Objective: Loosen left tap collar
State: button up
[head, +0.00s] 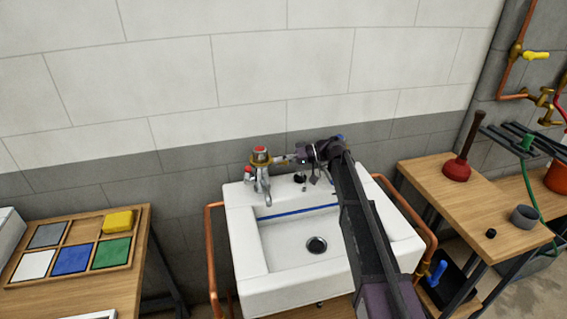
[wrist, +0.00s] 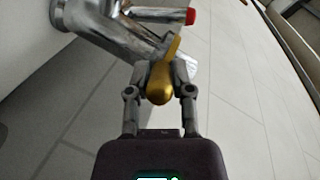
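The left tap (head: 262,180) is chrome with a red cap and stands at the back left of the white sink (head: 240,235). My gripper (head: 291,160) is at the tap's right side, at collar height. In the wrist view the fingers (wrist: 160,72) close around a gold lever-like piece (wrist: 160,84), its rounded end toward the camera. The chrome tap body (wrist: 105,28) and red cap (wrist: 191,16) lie just beyond. The join between lever and collar is largely hidden.
A wooden bench at left (head: 140,225) holds a tray of coloured pads and a yellow sponge (head: 118,221). A wooden bench at right (head: 485,200) holds a red plunger (head: 457,168) and a grey cup (head: 524,217). The wall is close behind the tap. Copper pipes flank the sink.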

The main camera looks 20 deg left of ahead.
jog(key=shift+s+d, duration=0.2)
jog(key=shift+d, duration=0.2)
grip_shut()
jog(key=s+d+f+m+t+h+p, duration=0.2)
jog(key=s+d+m+t+h, duration=0.1)
jog(key=d, duration=0.9)
jog(key=s+d+f+m+t+h+p, duration=0.2)
jog(key=d+m+t+h+p, duration=0.15)
jog(key=d, duration=0.85)
jog(key=s+d+f+m+t+h+p, duration=0.1)
jog(key=s+d+f+m+t+h, duration=0.2)
jog(key=d, duration=0.9)
jog(key=s+d+f+m+g+h+b, duration=0.2)
jog(key=s+d+f+h+b, duration=0.2)
jog(key=s+d, duration=0.6)
notch_tip(320, 180, down, 4)
jog(key=d+b, duration=0.1)
jog(key=b, duration=0.1)
jog(key=shift+s+d+r+b, duration=0.2)
jog(key=shift+s+d+b, duration=0.1)
jog(key=shift+d+b, duration=0.05)
jog(key=shift+s+m, duration=0.15)
jog(key=shift+m, duration=0.1)
